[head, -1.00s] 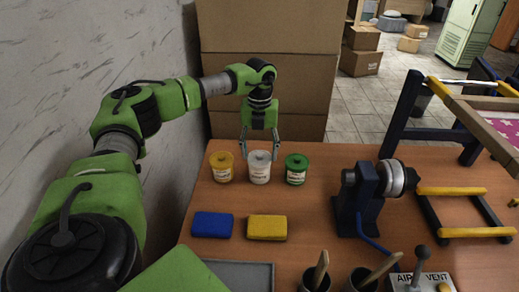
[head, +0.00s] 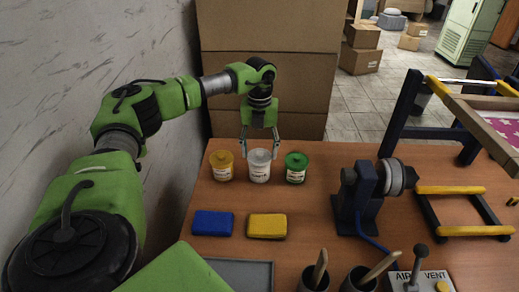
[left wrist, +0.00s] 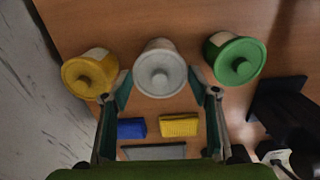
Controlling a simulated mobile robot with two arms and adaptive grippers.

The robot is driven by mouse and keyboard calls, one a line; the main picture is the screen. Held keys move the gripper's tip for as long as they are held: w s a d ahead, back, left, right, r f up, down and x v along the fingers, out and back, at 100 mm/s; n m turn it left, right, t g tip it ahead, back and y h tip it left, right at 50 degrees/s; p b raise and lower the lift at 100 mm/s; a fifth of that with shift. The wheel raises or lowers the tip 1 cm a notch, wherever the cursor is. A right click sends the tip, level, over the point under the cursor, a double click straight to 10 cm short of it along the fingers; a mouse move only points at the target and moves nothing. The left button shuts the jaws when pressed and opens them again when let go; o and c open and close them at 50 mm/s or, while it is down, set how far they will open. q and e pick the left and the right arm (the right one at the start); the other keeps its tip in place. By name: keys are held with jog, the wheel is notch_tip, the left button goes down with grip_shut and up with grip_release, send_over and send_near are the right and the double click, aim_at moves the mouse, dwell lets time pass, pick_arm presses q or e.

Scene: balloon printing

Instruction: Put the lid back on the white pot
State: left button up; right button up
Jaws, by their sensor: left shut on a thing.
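The white pot (head: 259,173) stands upright on the table between a yellow pot (head: 222,172) and a green pot (head: 295,174). Its white lid (left wrist: 160,74) sits on its top, roughly centred as seen from above; whether it is fully seated I cannot tell. My left gripper (head: 260,154) points down over the white pot and is shut on the lid, a fingertip on each side. In the left wrist view the two fingers flank the lid. The yellow and green pots have their own lids on. My right gripper is not in view.
A blue sponge (head: 212,223) and a yellow sponge (head: 267,226) lie in front of the pots, with a grey tray (head: 240,272) nearer. A dark blue machine (head: 362,200) stands to the right. Cardboard boxes (head: 270,85) stand behind the table.

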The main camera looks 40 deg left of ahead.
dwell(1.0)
pick_arm(q)
jog(key=shift+f+p, duration=0.2)
jog(key=shift+p, duration=0.15)
dwell(0.7)
dwell(0.4)
jog(key=o, duration=1.3)
jog(key=shift+r+p, duration=3.15)
jog(key=shift+r, duration=0.4)
